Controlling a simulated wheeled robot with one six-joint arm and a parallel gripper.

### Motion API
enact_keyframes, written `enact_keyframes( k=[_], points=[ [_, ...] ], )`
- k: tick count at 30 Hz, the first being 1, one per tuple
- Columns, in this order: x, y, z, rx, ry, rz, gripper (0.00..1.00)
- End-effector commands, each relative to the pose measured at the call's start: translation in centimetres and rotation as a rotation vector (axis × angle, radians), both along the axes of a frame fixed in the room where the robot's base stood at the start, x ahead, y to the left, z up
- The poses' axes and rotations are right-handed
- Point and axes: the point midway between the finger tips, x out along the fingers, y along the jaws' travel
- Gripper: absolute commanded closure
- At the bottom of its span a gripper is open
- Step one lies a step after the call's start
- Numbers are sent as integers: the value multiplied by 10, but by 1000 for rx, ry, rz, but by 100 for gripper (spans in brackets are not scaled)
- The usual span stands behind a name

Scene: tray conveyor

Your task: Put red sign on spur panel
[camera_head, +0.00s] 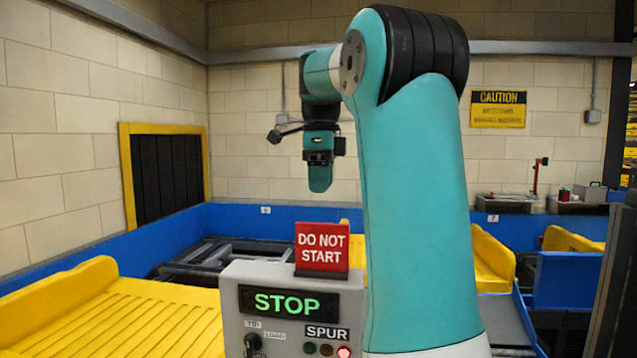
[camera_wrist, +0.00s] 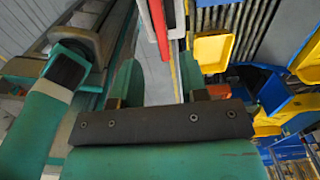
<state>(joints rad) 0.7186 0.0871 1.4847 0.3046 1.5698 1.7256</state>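The red sign (camera_head: 321,248), lettered DO NOT START, stands upright at the top of the grey spur panel (camera_head: 233,300). Its lower edge meets the panel top; how it is held there I cannot tell. My gripper (camera_head: 320,188) points down above the sign, clear of it, with a visible gap. In the wrist view my gripper (camera_wrist: 159,62) has its two teal fingers apart with nothing between them. The red sign (camera_wrist: 158,25) shows nearly edge-on as a narrow red strip beyond the fingertips.
The panel shows a lit green STOP display (camera_head: 284,302), a SPUR label (camera_head: 327,332), a knob and a lit red lamp. Yellow trays (camera_head: 120,315) lie left and right of it. A blue wall (camera_head: 190,235) runs behind. The air around my gripper looks clear.

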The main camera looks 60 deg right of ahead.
Motion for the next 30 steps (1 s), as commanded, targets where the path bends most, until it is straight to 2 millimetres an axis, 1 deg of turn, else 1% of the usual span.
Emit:
enact_keyframes(
  k=[2, 8, 10, 11, 13, 14, 15, 17, 18, 20, 21, 23, 24, 27, 28, 29, 30],
  points=[
    [0, 0, 4, 0, 0, 0, 60],
    [1, 1, 2, 0, 1, 11, 60],
    [5, 10, -2, -5, 4, 90, 60],
    [9, 17, -6, -10, 7, 161, 60],
    [22, 44, -20, -25, 11, 417, 60],
    [29, 61, -29, -32, 12, 568, 60],
    [37, 88, -42, -42, 8, 801, 60],
    [44, 135, -65, -53, -9, 1195, 60],
    [45, 171, -81, -58, -32, 1472, 60],
    [37, 225, -104, -60, -81, 1876, 60],
    [26, 259, -119, -60, -127, 2130, 60],
    [3, 305, -139, -56, -207, 2467, 60],
    [-14, 330, -150, -55, -269, 2658, 60],
    [-55, 375, -169, -55, -424, 3020, 60],
    [-66, 384, -173, -54, -466, 3096, 60],
    [-75, 391, -177, 53, 484, -3046, 60],
    [-84, 398, -179, 53, 503, -2973, 60]
  ],
)
